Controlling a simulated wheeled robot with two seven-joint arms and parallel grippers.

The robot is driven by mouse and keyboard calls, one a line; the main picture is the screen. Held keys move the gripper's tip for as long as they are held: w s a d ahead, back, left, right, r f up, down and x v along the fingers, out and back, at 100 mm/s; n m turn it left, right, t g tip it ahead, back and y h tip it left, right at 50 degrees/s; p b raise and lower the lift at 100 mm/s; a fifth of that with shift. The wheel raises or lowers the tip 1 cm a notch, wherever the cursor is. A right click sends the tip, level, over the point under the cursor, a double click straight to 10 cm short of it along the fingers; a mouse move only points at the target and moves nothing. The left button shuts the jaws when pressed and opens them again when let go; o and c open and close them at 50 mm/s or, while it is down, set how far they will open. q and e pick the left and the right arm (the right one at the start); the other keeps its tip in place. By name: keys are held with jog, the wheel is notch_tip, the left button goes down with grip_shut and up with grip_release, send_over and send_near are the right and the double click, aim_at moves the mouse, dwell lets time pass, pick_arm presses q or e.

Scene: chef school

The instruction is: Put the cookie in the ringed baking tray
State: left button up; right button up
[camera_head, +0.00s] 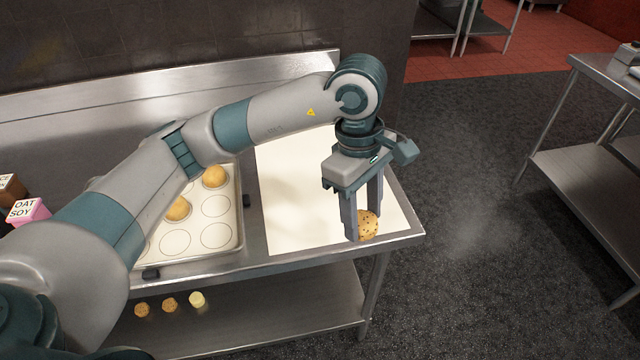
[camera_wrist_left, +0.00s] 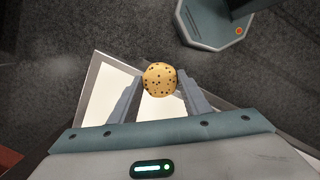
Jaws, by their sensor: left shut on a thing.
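A round cookie with dark chips (camera_head: 369,224) is at my left gripper (camera_head: 362,228), over the right front part of the white sheet. In the left wrist view the cookie (camera_wrist_left: 159,79) sits between the two fingertips of the left gripper (camera_wrist_left: 160,85), which is shut on it. I cannot tell whether the cookie still touches the sheet. The baking tray with ringed circles (camera_head: 216,236) lies on the steel table to the left. Two plain round golden items (camera_head: 214,176) sit on its circles; several rings in front are empty. My left arm hides part of the tray. My right gripper is not in view.
The white sheet (camera_head: 290,205) covers the table's right part. Small cartons (camera_head: 28,211) stand at the far left. Several small round items (camera_head: 169,305) lie on the lower shelf. Another steel table (camera_head: 590,150) stands across the dark floor.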

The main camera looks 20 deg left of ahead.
pick_arm(q)
jog(key=s+a+f+m, duration=0.1)
jog(key=a+f+m, duration=0.1)
jog(key=a+m, duration=0.3)
jog(key=s+a+f+m+g+y, duration=0.1)
jog(key=s+a+f+m, duration=0.1)
jog(key=a+m, duration=0.4)
jog(key=shift+a+f+m+y, duration=0.2)
jog(key=shift+f+m+y, duration=0.15)
jog(key=shift+m, duration=1.05)
jog(key=shift+a, duration=0.1)
